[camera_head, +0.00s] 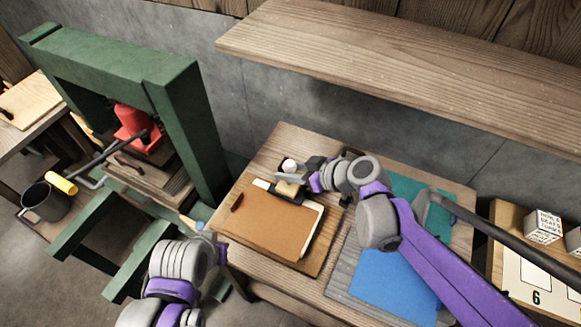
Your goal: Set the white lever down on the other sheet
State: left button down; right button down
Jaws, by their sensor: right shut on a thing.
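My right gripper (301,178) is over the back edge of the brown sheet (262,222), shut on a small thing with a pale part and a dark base. A white rounded piece (289,165) shows just behind the fingers; it looks like part of the white lever, but the lever's full shape is hidden. I cannot tell whether the held thing touches the sheet. A blue sheet (385,284) and a teal sheet (408,188) lie to the right, partly behind my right arm. My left gripper (196,229) is low, left of the table; its jaws are unclear.
The wooden table (281,141) carries the sheets on boards. A green press frame (188,120) with a red jack (132,122) stands to the left. A wooden shelf (400,65) overhangs the back. White blocks (543,227) stand on another surface at right.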

jog(key=shift+s+a, duration=0.1)
dwell(0.3)
jog(key=c, duration=0.5)
grip_release()
jog(key=shift+c, duration=0.2)
jog(key=shift+s+d+r, duration=0.15)
jog(key=shift+d+r, duration=0.1)
jog(key=shift+d, duration=0.15)
jog(key=v, duration=0.9)
jog(key=shift+s+d+r+p, duration=0.2)
jog(key=shift+d+r+p, duration=0.05)
jog(key=shift+p, duration=0.2)
